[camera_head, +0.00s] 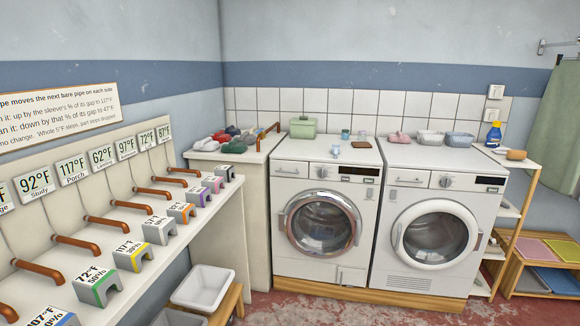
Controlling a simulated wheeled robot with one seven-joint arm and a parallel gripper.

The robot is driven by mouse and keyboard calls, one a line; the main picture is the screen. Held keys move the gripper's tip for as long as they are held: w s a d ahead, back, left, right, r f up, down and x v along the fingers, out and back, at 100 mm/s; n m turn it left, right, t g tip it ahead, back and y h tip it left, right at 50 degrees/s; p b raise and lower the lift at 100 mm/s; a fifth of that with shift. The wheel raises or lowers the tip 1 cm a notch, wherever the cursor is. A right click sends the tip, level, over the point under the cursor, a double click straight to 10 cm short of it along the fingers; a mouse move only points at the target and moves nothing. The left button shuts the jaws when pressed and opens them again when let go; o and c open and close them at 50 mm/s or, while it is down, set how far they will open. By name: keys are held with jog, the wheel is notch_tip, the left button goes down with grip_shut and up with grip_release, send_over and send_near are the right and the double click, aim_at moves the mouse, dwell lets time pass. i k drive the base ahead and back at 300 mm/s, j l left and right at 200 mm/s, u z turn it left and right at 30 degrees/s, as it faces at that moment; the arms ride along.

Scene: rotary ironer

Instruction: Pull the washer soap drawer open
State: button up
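Two white front-loading machines stand side by side against the tiled back wall. The left machine (286,232) has a chrome-ringed round door (322,223) and a small hatch low on its front. The right machine (391,254) has a white-ringed door (434,235) and a vent grille low down, so the left one looks like the washer. The left machine's soap drawer (291,170) is at the upper left of its front, with a thin handle, and looks shut. A similar panel with a handle (409,179) is on the right machine. My gripper is not in view.
A long counter with copper pipes (104,222) and coloured sleeves (131,256) runs along the left. A white basin (203,286) on a wooden stool stands before the left machine's left side. A wooden shelf (522,210) is at the right. Red floor shows in front.

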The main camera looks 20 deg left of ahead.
aim_at(281, 168)
jog(key=i+j, duration=0.25)
jog(key=i, duration=0.25)
jog(key=i+j, duration=0.3)
jog(key=i, duration=0.2)
jog(key=i+j, duration=0.25)
jog(key=i, duration=0.25)
jog(key=i+j, duration=0.3)
jog(key=i, duration=0.25)
jog(key=i+j, duration=0.25)
jog(key=i, duration=0.25)
jog(key=i+j, duration=0.3)
jog(key=i, duration=0.2)
